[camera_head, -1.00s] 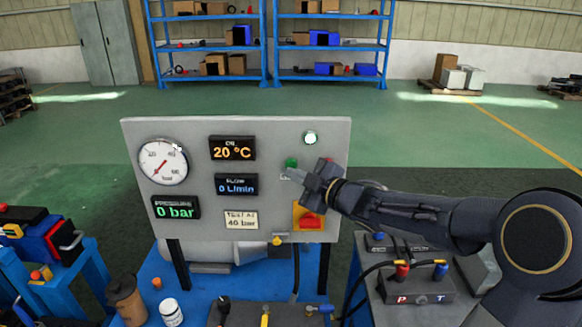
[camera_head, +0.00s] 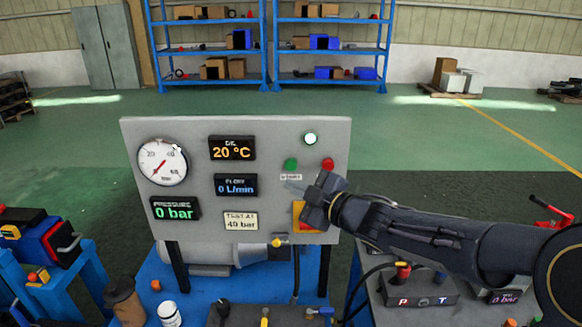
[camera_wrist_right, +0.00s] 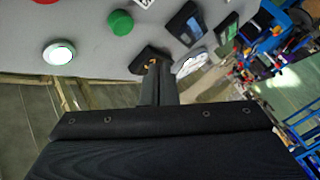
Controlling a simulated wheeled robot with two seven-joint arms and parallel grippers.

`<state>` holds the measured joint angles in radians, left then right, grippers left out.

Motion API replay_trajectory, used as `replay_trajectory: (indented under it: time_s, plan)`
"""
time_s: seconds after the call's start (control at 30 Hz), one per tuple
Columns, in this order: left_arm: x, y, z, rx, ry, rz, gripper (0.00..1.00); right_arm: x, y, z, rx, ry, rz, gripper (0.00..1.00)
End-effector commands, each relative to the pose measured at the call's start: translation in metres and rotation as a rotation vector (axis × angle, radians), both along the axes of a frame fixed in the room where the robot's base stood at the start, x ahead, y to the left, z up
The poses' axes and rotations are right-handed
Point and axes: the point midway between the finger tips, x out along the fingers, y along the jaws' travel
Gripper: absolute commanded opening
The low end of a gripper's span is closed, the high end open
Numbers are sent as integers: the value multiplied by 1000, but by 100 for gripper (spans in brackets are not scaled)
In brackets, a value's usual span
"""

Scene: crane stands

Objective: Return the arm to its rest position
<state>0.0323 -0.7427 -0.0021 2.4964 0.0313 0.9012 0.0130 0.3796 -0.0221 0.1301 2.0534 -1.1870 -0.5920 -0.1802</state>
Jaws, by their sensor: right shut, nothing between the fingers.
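My right arm reaches in from the right in the head view. Its gripper (camera_head: 298,188) is shut and empty, in front of the lower right of the grey control panel (camera_head: 270,136). The green button (camera_head: 290,164) and red button (camera_head: 328,164) are both uncovered, just above the gripper. The gripper partly hides the yellow-framed red switch (camera_head: 300,218). In the right wrist view, the shut fingers (camera_wrist_right: 158,72) point toward the panel, with the green button (camera_wrist_right: 120,22) to their upper left. My left gripper is not in view.
The panel reads 20 °C, 0 L/min and 0 bar, and a white lamp (camera_head: 310,138) shows at its upper right. A box with P and T ports (camera_head: 420,292) stands below my right arm. A brown cup (camera_head: 124,300) and white jar (camera_head: 169,314) stand at lower left.

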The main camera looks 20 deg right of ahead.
Motion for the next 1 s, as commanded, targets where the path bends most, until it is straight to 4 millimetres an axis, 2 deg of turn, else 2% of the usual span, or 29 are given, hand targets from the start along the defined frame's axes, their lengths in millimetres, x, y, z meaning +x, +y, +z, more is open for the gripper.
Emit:
replay_trajectory:
  time_s: [0.47, 0.57, 0.63, 0.73, 0.8, 0.87, 0.9, 1.0]
  plan:
    - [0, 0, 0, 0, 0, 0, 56, -1, -1, 0, 3, 4, -8, 0]
    - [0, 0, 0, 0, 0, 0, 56, -7, -9, 2, 36, 41, -79, 0]
    - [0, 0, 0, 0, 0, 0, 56, -20, -21, -1, 96, 106, -184, 0]
    - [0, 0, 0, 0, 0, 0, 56, -57, -39, -17, 247, 264, -379, 0]
    - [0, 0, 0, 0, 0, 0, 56, -95, -43, -40, 387, 416, -505, 0]
    - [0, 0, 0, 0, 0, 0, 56, -132, -37, -64, 514, 565, -585, 0]
    - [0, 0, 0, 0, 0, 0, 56, -155, -29, -79, 595, 665, -622, 0]
    - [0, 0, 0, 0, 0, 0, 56, -207, 0, -109, 752, 889, -659, 0]
